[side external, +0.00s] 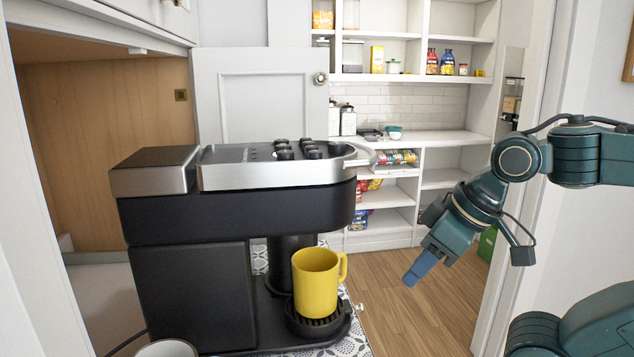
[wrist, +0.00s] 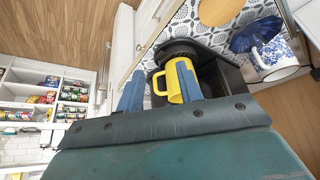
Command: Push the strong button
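The coffee machine (side external: 235,220) stands on a counter at the left centre of the side view, black with a silver top. Several dark knob-like buttons (side external: 285,150) sit on its top; I cannot read labels or tell which is strong. A yellow mug (side external: 316,284) stands upright on the drip tray below the machine's head, and shows beyond my fingers in the wrist view (wrist: 174,88). My gripper (side external: 415,272) is to the right of the machine, apart from it and lower than its top, pointing down. In the wrist view its two blue fingers (wrist: 160,72) are spread with nothing held.
An open cabinet door (side external: 262,105) stands behind the machine. A white cup rim (side external: 167,348) shows at the bottom left. Pantry shelves (side external: 415,75) are at the back; open floor lies between.

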